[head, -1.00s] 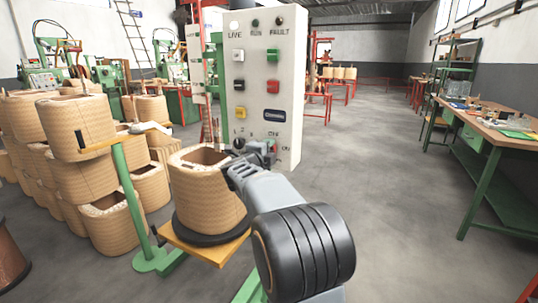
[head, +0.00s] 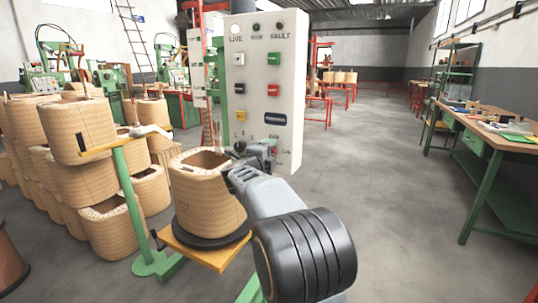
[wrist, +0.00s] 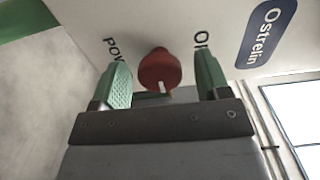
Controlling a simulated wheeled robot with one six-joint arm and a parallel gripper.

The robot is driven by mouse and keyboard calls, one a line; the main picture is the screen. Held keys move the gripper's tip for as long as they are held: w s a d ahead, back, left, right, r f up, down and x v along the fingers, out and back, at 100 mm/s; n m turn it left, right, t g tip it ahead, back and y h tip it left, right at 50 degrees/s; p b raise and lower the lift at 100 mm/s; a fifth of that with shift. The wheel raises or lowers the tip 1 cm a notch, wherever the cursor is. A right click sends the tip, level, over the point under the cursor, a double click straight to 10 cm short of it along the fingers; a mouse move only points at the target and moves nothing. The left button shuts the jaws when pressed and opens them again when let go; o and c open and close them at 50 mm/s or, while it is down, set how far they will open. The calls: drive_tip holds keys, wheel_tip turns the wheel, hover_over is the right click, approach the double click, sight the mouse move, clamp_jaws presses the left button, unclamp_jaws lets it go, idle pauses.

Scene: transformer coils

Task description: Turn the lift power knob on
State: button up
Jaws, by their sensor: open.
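The white control panel (head: 264,75) stands in the middle of the head view, with lamps, coloured buttons and a blue label plate. In the wrist view the round red knob (wrist: 159,70), with a pale pointer mark, lies between my gripper's two green fingers (wrist: 163,82). The fingers are apart, one on each side, with visible gaps to the knob. Partly hidden lettering, "Pow" and "O", shows beside them. In the head view my gripper (head: 243,160) is at the panel's lower part, and the knob is mostly hidden there.
A wound coil (head: 207,205) stands on a yellow-topped green lift (head: 222,257) just left of my arm. More coils (head: 75,130) are stacked at the left. A workbench (head: 500,140) stands at the right. The floor between panel and workbench is clear.

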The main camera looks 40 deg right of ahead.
drive_tip(key=p+v, duration=0.2)
drive_tip(key=v, duration=1.1)
drive_tip(key=shift+s+a, duration=0.2)
drive_tip(key=shift+a, duration=0.15)
drive_tip(key=w+a+r+n+t+y+p, duration=0.1)
drive_tip(key=a+r+n+t+y+p, duration=0.6)
drive_tip(key=a+r+n+y+p, duration=0.85)
drive_tip(key=s+f+n+g+p, duration=0.3)
drive_tip(key=s+n+g+p, duration=0.3)
drive_tip(key=s, duration=0.3)
drive_tip(key=s+d+f+n+g+p, duration=0.1)
drive_tip(key=s+f+n+g+p, duration=0.2)
drive_tip(key=s+n, duration=0.6)
drive_tip(key=s+g+p, duration=0.1)
drive_tip(key=g+p, duration=0.1)
drive_tip(key=p, duration=0.1)
drive_tip(key=shift+s+f+g, duration=0.35)
drive_tip(key=shift+g, duration=0.05)
